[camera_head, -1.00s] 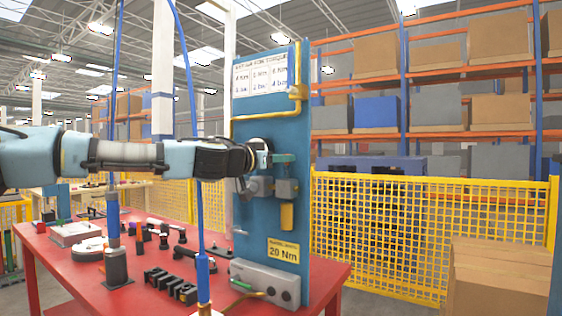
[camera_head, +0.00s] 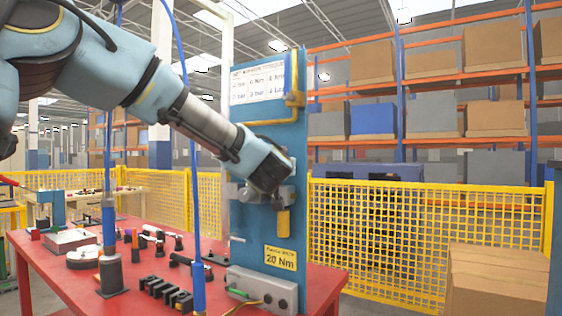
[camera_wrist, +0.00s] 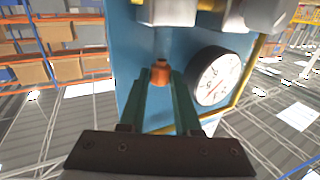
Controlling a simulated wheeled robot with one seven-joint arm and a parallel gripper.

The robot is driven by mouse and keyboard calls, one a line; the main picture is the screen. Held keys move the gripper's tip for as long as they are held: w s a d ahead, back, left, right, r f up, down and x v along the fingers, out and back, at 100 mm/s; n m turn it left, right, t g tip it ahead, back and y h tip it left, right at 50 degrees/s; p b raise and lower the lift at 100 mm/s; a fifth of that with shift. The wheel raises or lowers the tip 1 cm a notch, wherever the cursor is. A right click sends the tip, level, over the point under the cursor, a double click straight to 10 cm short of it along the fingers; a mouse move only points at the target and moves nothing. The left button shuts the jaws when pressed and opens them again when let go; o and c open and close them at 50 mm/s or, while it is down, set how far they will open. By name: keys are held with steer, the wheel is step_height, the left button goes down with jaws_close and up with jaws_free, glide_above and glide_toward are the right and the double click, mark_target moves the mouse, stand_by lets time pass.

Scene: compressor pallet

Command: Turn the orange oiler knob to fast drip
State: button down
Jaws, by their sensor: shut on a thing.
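The small orange oiler knob (camera_wrist: 160,73) shows in the wrist view between the tips of my two green fingers, against the blue panel (camera_wrist: 140,45). My gripper (camera_wrist: 160,82) is shut on it. In the head view my arm slants down from the upper left to the blue panel (camera_head: 242,140), and the wrist hides the knob and the fingertips (camera_head: 285,194). A round white gauge (camera_wrist: 214,78) sits right beside the fingers in the wrist view. I cannot read the knob's setting.
Grey fittings (camera_wrist: 168,12) lie close to the knob. A yellow pipe (camera_head: 270,121) runs along the panel and a yellow cylinder (camera_head: 283,222) hangs below the wrist. The red table (camera_head: 70,275) holds several tools. A blue hose (camera_head: 193,150) hangs near the arm.

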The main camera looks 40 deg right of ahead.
steer(key=shift+s+d+n+t+y+p, duration=0.15)
steer(key=shift+d+n+t+y+p, duration=0.05)
steer(key=shift+n+t+y+p, duration=0.6)
steer(key=shift+s+d+n+t+y+p, duration=0.1)
steer(key=shift+d+n+t+y+p, duration=0.05)
steer(key=shift+n+t+y+p, duration=0.65)
steer(key=shift+n+y+p, duration=0.3)
steer(key=shift+y, duration=0.2)
steer(key=shift+f+t+y, duration=0.15)
steer(key=shift+t+y, duration=0.25)
steer(key=shift+t, duration=0.1)
steer(key=c, duration=0.9)
jaws_free()
